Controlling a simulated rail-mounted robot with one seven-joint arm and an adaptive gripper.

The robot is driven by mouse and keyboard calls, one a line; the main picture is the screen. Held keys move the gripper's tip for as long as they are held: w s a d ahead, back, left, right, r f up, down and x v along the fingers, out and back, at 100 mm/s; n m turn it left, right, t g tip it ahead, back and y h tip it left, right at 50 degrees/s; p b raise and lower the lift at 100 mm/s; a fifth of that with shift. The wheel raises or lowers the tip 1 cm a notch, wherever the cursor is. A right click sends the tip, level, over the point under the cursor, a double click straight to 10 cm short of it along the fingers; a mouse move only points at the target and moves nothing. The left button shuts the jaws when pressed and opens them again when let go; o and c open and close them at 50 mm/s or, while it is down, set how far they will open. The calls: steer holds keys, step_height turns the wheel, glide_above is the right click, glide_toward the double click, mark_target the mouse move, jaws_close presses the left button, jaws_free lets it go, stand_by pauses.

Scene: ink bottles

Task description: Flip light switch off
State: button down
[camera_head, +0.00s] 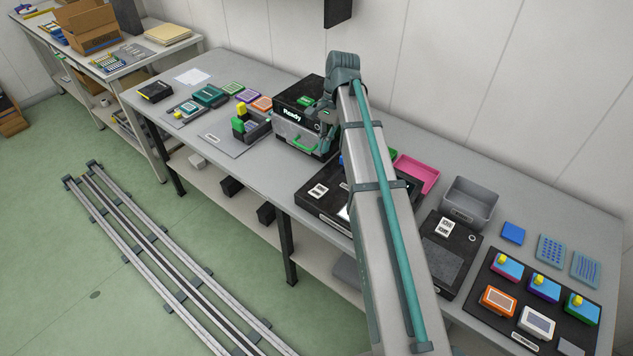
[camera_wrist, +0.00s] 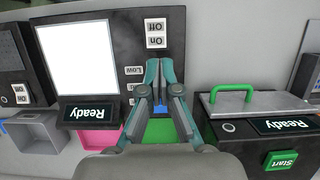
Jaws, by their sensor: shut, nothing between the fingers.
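A white rocker switch marked On and Off (camera_wrist: 156,33) sits on a black box (camera_wrist: 110,22) with a bright white panel (camera_wrist: 75,58). The labels appear upside down in the wrist view. In the head view the switch (camera_head: 317,190) is near the box's front left, and my arm hides part of the box. My gripper (camera_wrist: 160,66) is shut and empty, its fingertips just below the switch in the wrist picture. I cannot tell its height above the box. In the head view my gripper (camera_head: 326,118) shows small in front of the Ready machine (camera_head: 300,112).
Small labelled buttons (camera_wrist: 134,72) lie left of my fingers. The Ready machine, with its green handle (camera_wrist: 231,96), stands close on the right in the wrist view. A pink tray (camera_head: 416,173), a grey bin (camera_head: 470,203) and another black box with a switch (camera_head: 446,228) are nearby.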

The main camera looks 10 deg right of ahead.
mark_target(314, 192)
steer(key=shift+f, duration=0.1)
steer(key=p+x, duration=0.4)
steer(key=x, duration=0.9)
steer(key=shift+s+a+f, duration=0.1)
steer(key=shift+a+f, duration=0.05)
steer(key=shift+f, duration=0.2)
steer(key=shift+s+a+f+t+h+b, duration=0.15)
steer(key=shift+s+f+t+h+b, duration=0.15)
steer(key=shift+f, duration=0.1)
steer(key=shift+w+r, duration=0.1)
steer(key=shift+w, duration=0.15)
